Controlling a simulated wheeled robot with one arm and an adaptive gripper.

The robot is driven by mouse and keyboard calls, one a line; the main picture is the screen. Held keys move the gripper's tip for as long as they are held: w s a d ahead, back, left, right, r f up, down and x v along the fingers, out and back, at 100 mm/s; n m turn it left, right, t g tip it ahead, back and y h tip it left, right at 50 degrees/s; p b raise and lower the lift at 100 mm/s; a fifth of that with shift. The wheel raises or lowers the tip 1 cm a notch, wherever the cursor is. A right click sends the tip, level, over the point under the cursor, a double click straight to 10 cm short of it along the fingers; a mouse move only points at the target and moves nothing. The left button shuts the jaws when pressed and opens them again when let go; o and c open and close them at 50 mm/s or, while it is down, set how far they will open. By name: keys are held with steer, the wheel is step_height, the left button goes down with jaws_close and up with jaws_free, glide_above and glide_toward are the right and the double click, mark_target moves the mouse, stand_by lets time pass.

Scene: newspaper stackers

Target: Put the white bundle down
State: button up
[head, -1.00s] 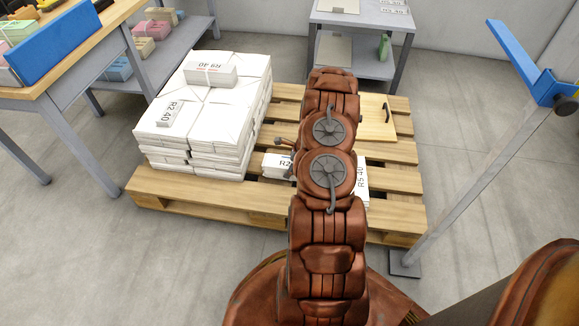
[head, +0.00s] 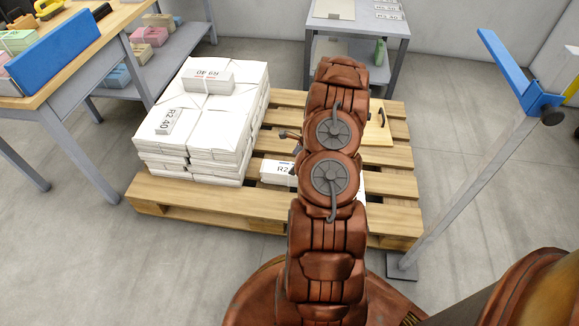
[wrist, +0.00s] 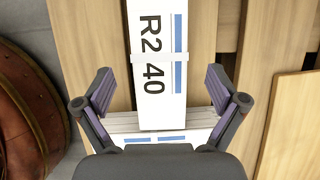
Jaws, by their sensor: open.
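A white bundle labelled R2 40 (wrist: 155,60), with a blue stripe and a pale band, lies flat on the wooden pallet in the wrist view. In the head view its end (head: 275,172) shows left of my arm. My gripper (wrist: 160,88) is open, its fingers apart on either side of the bundle's near end in the picture, with a gap on each side. A second white bundle (wrist: 185,134) with blue marks shows partly at the bottom, between the finger bases. In the head view my arm hides most of the gripper.
The wooden pallet (head: 180,190) also carries a tall stack of white bundles (head: 225,105) at left and a flat wooden board (head: 378,130) at right. A blue-topped post (head: 455,180) stands right of the pallet. Tables stand behind and at left.

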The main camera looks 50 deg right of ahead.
steer(key=v, duration=0.4)
steer(key=shift+r+p, duration=0.15)
steer(key=shift+p, duration=0.25)
steer(key=shift+a+r, duration=0.1)
steer(key=shift+r, duration=0.1)
steer(key=a+r+n+g+y, duration=0.1)
steer(key=a+r+n+g, duration=0.1)
steer(key=a+r+n, duration=0.8)
steer(key=a+r+n+g+y, duration=0.1)
steer(key=a+r+n, duration=0.3)
steer(key=a+r, duration=1.05)
steer(key=s+a+r+n+g+h, duration=0.1)
steer(key=s+a+r+n+g, duration=0.1)
steer(key=s+a+r+n, duration=0.4)
steer(key=s+a+r+n+g+h, duration=0.2)
steer(key=s+a+n, duration=0.3)
steer(key=s+a, duration=0.65)
steer(key=s+d+r+n+h, duration=0.1)
steer(key=s+n, duration=0.3)
steer(key=s, duration=0.6)
steer(key=shift+s+d+r+g, duration=0.2)
steer(key=shift+s+d+g, duration=0.15)
steer(key=shift+d, duration=0.15)
steer(key=shift+h, duration=0.3)
